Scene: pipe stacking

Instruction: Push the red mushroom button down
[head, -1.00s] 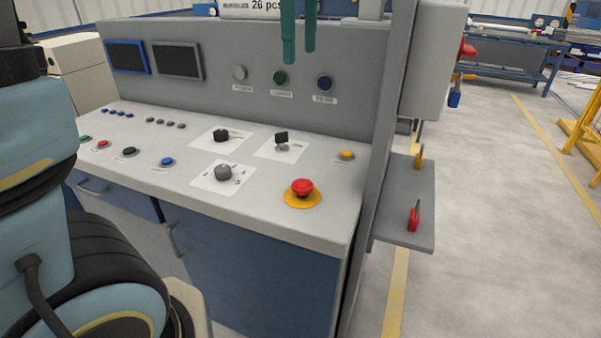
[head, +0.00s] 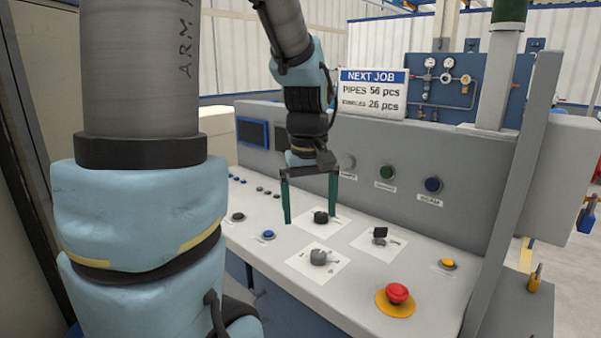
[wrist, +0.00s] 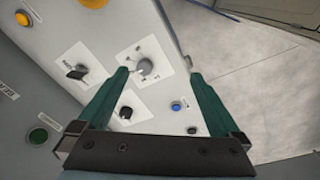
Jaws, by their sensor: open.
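The red mushroom button (head: 398,293) sits on a yellow round base at the front right of the sloped console top. My gripper (head: 310,215) is open and empty. It points down over the console, behind and to the left of the red button and clearly apart from it. In the wrist view its green fingers (wrist: 158,76) are spread, with a grey rotary knob showing between their tips.
A grey post (head: 510,190) stands to the right of the red button.

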